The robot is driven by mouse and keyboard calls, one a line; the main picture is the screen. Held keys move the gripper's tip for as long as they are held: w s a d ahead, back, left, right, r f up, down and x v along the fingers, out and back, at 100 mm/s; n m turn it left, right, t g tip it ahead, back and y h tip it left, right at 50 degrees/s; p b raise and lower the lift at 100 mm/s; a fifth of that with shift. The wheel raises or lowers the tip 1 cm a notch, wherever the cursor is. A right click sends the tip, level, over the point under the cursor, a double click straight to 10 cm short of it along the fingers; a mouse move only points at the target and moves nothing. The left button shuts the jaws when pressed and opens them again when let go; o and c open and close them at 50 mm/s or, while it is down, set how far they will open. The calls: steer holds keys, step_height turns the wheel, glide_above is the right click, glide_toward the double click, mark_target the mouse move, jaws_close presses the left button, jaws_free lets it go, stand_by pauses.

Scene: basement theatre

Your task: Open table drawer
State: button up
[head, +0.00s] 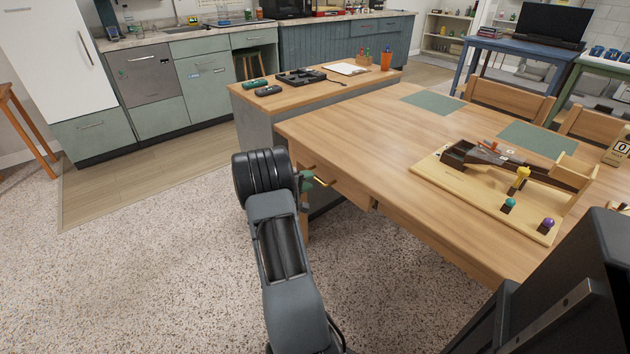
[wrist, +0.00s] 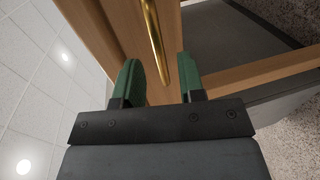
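The wooden table (head: 370,140) has a drawer (head: 346,187) in its near left side, under the top. I cannot tell whether the drawer stands flush or slightly out. Its long brass handle (head: 322,180) shows beside my gripper (head: 308,181). In the wrist view the drawer front (wrist: 105,30) fills the upper middle, and the handle (wrist: 154,40) runs at a slant. My gripper (wrist: 158,66) has its two green fingers apart. The handle's lower end lies between them in the picture, closer to the right finger. I see no finger closed on it.
A marble-run-like wooden toy (head: 500,185) stands on the table. A lower cabinet (head: 262,121) with small black items adjoins the table's far left. The speckled floor (head: 130,260) to the left is clear. A black chair-like shape (head: 560,290) fills the lower right.

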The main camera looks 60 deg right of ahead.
steer(key=shift+x, duration=1.75)
steer(key=shift+c, duration=0.4)
jaws_close()
